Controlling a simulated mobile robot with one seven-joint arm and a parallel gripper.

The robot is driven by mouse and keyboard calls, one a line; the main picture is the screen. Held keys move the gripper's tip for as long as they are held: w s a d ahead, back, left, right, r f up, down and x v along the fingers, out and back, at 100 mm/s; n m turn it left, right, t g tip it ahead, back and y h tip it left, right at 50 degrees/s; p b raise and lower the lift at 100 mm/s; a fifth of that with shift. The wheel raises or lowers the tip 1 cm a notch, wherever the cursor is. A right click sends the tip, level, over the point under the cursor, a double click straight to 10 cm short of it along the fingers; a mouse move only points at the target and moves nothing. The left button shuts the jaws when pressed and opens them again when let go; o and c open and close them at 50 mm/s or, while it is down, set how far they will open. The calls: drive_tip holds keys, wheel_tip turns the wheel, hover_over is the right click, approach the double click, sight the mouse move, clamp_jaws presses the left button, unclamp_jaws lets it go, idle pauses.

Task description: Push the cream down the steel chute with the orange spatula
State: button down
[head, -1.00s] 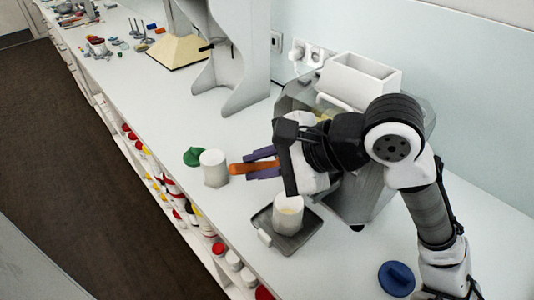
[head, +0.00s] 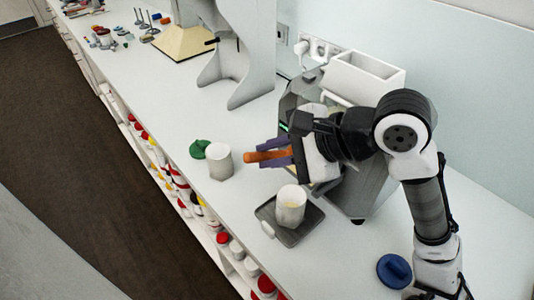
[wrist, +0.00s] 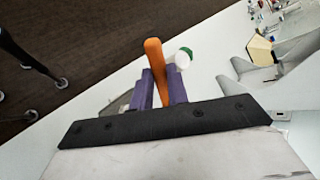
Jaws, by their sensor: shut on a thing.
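My gripper (head: 272,154) is shut on the orange spatula (head: 256,156). The spatula's orange handle (wrist: 154,62) sticks out past the purple fingers in the wrist view; its other end is hidden. The grey mill (head: 364,200) stands behind my gripper, with a white hopper (head: 350,82) on top. My arm hides most of the mill's front, and I cannot make out the steel chute or any cream on it.
Another white jar (head: 220,162) and a green lid (head: 199,148) stand left of my gripper. A blue lid (head: 394,271) lies at the lower right. A large grey stand (head: 240,70) is farther back. The bench between is clear.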

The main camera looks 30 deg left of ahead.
drive_tip(key=shift+d+r, duration=0.6)
drive_tip(key=shift+d, duration=1.8)
drive_tip(key=shift+s+a+f+b, duration=1)
drive_tip(key=shift+s+a+f, duration=0.3)
drive_tip(key=shift+s, duration=1.65)
drive_tip(key=w+d+r+p, duration=0.2)
drive_tip(key=w, duration=0.5)
drive_tip(key=shift+d, duration=0.2)
wheel_tip(320, 180, up, 6)
drive_tip(key=s, duration=0.2)
drive_tip(key=shift+s+a+f, duration=0.15)
drive_tip(key=shift+a, duration=0.15)
